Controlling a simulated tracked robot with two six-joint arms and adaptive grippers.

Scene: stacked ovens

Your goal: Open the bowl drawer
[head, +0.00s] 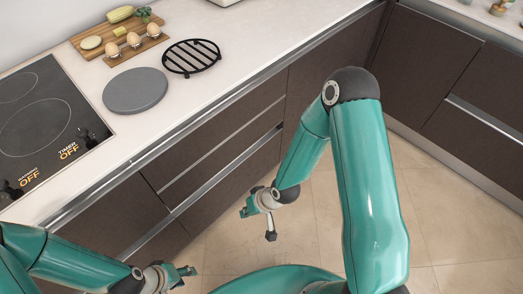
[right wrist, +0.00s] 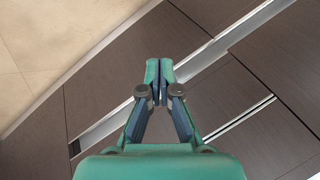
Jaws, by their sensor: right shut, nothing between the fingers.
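Dark brown drawer fronts (head: 225,133) with long metal grip rails (head: 229,168) run under the counter. All that I see look closed, and no bowl shows, so I cannot tell which is the bowl drawer. My right gripper (head: 250,208) is in front of the lower drawers. In the right wrist view its fingertips (right wrist: 159,70) are together and empty, overlapping a metal rail (right wrist: 215,48); I cannot tell whether they touch it. My left gripper (head: 186,272) is low at the bottom of the head view, near the cabinet fronts; its opening is unclear.
The white counter (head: 240,60) holds a black cooktop (head: 48,125), a grey round plate (head: 135,91), a black trivet (head: 191,57) and a wooden board (head: 118,38) with food. More cabinets (head: 440,75) stand at the right. The tiled floor (head: 450,205) is clear.

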